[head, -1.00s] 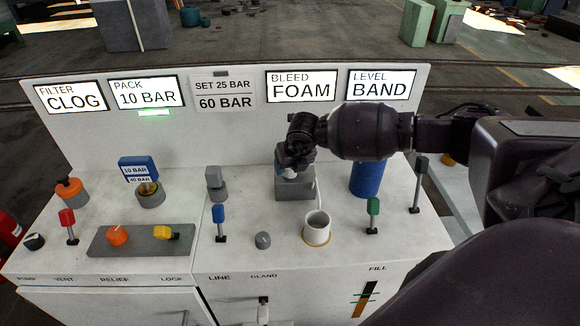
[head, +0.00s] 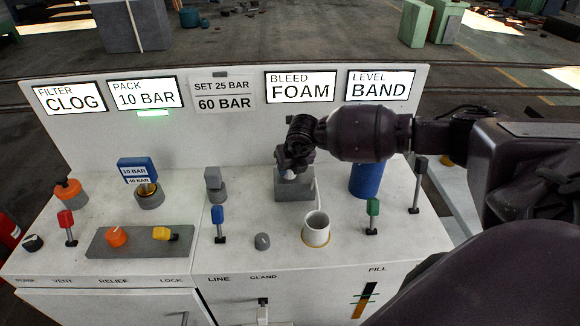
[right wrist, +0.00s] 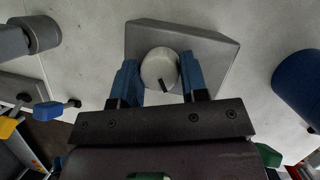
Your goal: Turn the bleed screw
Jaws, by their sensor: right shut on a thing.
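The bleed screw is a round pale knob (right wrist: 160,69) with a dark mark near its lower edge, seen from above in the right wrist view. It sits on a grey block (right wrist: 205,50); the block also shows in the head view (head: 294,190), below the BLEED panel reading FOAM (head: 301,86). My right gripper (right wrist: 160,77) has its blue fingers on either side of the knob and is shut on it. In the head view my right gripper (head: 291,168) is over the block and hides most of the screw. My left gripper is not in view.
A blue cylinder (head: 364,182) stands right of the block. A white cup (head: 316,229) is in front, with a green-handled lever (head: 373,210) and a dark lever (head: 418,185) to the right. A blue-handled lever (head: 218,217) and a grey knob (head: 262,241) are to the left.

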